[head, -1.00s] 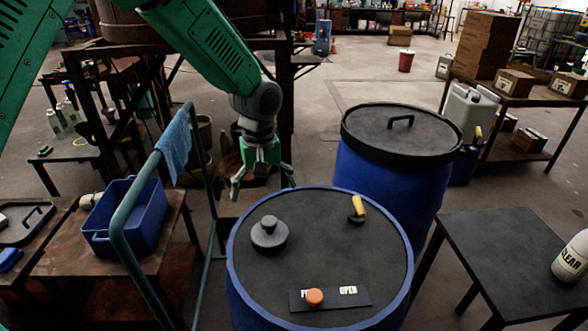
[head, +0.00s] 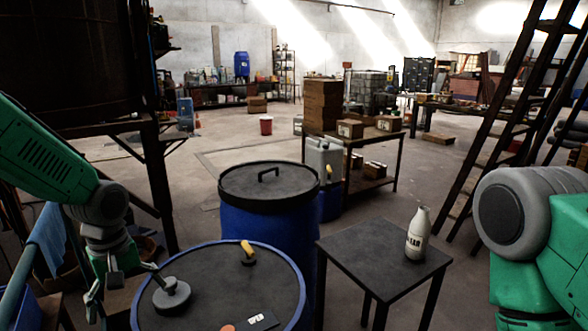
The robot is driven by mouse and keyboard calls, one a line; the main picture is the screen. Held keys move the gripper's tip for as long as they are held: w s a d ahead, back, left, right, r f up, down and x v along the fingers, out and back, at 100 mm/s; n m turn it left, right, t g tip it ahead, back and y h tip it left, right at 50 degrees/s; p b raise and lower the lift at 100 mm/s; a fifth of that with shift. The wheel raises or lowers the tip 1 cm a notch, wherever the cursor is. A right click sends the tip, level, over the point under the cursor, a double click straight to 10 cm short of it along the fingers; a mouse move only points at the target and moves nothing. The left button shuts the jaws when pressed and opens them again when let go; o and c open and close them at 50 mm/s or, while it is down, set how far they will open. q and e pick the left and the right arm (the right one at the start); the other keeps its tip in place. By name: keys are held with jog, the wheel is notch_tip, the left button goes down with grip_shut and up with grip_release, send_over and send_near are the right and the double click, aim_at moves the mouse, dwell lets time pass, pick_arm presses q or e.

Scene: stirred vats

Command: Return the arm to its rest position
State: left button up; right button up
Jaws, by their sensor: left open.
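My left arm comes in from the left edge, and its green and grey left gripper (head: 120,286) hangs pointing down with its fingers spread, holding nothing. It is at the left side of the near blue vat (head: 218,250). One finger shows close to the dark round knob piece (head: 171,295) on the vat's lid; I cannot tell whether they touch. A grey and green link of my right arm fills the right edge, and its gripper is out of view.
A yellow-handled piece (head: 247,250) and an orange knob (head: 228,328) are on the near lid. A second lidded blue vat (head: 268,190) stands behind. A dark table (head: 350,246) holds a white bottle (head: 418,232). A blue cloth (head: 48,240) hangs on a rail at left.

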pick_arm(q)
jog(key=s+d+f+m+b, duration=0.1)
jog(key=s+d+f+m, duration=0.1)
jog(key=s+f, duration=0.6)
jog(key=s+d+f+m+b, duration=0.1)
jog(key=s+d+f+m, duration=0.2)
jog(key=s+f, duration=0.55)
jog(key=s+f+m, duration=0.2)
jog(key=s+f, duration=0.2)
jog(key=s, duration=0.3)
jog(key=s+a+f+m, duration=0.1)
jog(key=s+f+m, duration=0.1)
jog(key=s+f, duration=0.3)
jog(key=shift+s+a+m+b, duration=0.3)
jog(key=shift+s+m+b, duration=0.1)
jog(key=shift+s, duration=0.65)
pick_arm(e)
jog(key=f, duration=0.2)
jog(key=shift+s+f, duration=0.2)
jog(key=shift+f, duration=0.1)
pick_arm(q)
jog(key=shift+w, duration=0.15)
